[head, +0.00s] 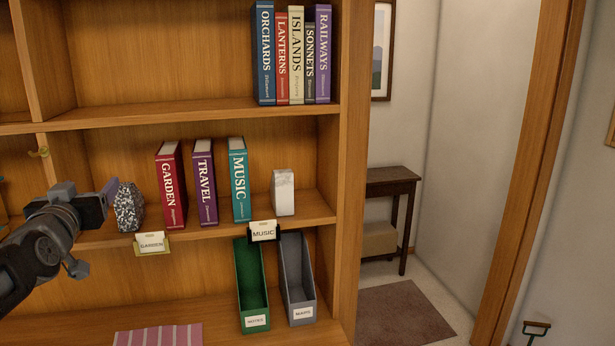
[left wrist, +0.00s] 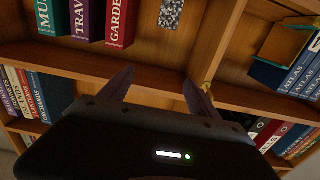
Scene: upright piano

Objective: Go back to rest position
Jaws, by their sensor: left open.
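My left gripper (head: 106,194) is in front of the bookcase at the left of the head view, near a speckled stone bookend (head: 129,207). In the left wrist view its two fingers (left wrist: 158,92) are spread apart with nothing between them. The speckled bookend (left wrist: 171,14) also shows there, beyond the fingers and apart from them. My right gripper is not in view.
A red GARDEN book (head: 170,185), a purple TRAVEL book (head: 204,182) and a teal MUSIC book (head: 239,180) stand upright on the middle shelf. A white bookend (head: 284,192) stands to their right. Green (head: 251,285) and grey (head: 298,280) files stand below.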

